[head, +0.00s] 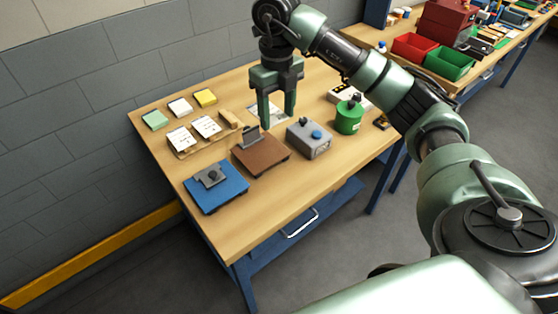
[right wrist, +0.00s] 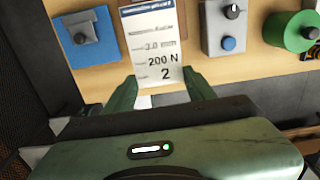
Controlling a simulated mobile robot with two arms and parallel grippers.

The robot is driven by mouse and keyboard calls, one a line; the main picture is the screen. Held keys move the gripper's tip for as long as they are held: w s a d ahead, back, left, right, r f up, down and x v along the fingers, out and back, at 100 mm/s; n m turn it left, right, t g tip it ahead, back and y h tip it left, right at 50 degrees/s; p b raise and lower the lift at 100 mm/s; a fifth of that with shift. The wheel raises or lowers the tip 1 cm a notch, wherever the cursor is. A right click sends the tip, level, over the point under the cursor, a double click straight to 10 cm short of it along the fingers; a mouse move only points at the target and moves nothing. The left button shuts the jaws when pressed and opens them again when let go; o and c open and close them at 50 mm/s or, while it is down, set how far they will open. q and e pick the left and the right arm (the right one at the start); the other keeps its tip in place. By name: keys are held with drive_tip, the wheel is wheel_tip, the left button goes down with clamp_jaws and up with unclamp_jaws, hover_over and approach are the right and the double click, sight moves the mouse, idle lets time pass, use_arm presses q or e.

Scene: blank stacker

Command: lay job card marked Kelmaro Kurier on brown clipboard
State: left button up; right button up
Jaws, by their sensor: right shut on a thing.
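My right gripper (head: 278,120) is over the table, behind and slightly right of the brown clipboard (head: 262,156). It is shut on a white card (head: 258,108). In the right wrist view the card (right wrist: 158,45) sticks out from between the fingertips (right wrist: 160,86), with a blue header and the print "200 N" and "2". Its header is too small to read as a name. The brown clipboard has a grey clip at its back edge and looks bare. In the right wrist view the card seems to cover most of it. My left gripper is not in view.
A blue clipboard (head: 218,194) lies front left. Two printed cards (head: 206,126) rest on a wooden holder. Green, white and yellow pads (head: 205,97) lie behind. A grey box (head: 309,140) with a blue button and a green canister (head: 349,118) stand right of the brown clipboard.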

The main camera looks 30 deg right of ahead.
wheel_tip(320, 180, down, 5)
drive_tip(key=shift+d+r+p, duration=0.1)
drive_tip(key=shift+p, duration=0.4)
wheel_tip(320, 180, down, 7)
drive_tip(key=shift+f+p, duration=0.2)
drive_tip(key=shift+p, duration=0.55)
wheel_tip(320, 180, down, 4)
drive_tip(key=shift+f+p, duration=0.15)
drive_tip(key=shift+p, duration=0.35)
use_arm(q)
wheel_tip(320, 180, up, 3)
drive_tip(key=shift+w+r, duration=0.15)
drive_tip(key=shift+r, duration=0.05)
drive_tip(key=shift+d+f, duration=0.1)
use_arm(e)
drive_tip(key=shift+f, duration=0.1)
drive_tip(key=o, duration=0.9)
drive_tip(key=shift+f, duration=0.1)
drive_tip(key=o, duration=0.4)
drive_tip(key=shift+r, duration=0.2)
